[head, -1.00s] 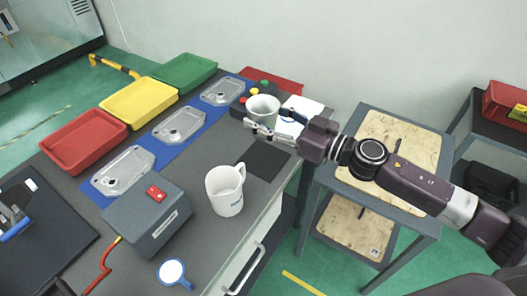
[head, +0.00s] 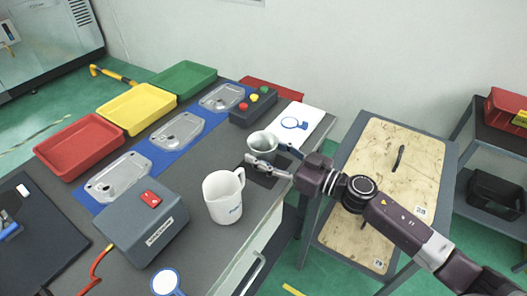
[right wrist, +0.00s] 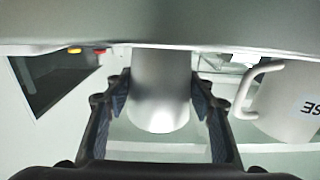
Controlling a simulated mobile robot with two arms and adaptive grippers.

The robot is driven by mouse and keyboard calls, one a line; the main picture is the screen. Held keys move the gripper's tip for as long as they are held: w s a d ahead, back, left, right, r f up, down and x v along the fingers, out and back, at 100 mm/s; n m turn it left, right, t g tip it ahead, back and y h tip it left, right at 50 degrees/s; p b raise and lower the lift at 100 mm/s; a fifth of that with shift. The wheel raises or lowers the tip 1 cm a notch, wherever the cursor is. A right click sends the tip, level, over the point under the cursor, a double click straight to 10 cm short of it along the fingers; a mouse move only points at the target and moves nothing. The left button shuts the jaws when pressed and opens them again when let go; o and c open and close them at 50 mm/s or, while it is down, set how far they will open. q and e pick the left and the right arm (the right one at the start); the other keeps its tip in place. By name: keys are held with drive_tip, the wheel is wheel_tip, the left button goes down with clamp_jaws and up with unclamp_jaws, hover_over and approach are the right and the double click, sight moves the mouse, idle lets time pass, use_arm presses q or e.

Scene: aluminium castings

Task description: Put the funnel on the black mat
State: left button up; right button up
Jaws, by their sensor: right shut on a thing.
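The funnel (head: 262,145) is a pale grey-green cone with its wide mouth up. My right gripper (head: 264,161) is shut on the funnel's narrow spout. In the right wrist view the spout (right wrist: 160,92) stands between the two fingers, with the wide body above them. My left gripper is out of view.
A button box (head: 253,106) and a white sheet (head: 303,120) lie behind. A grey box (head: 143,228) with a red switch stands farther left.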

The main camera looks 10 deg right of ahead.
drive_tip(key=shift+f, duration=0.15)
drive_tip(key=o, duration=1.2)
drive_tip(key=v, duration=1.2)
drive_tip(key=shift+r, duration=0.25)
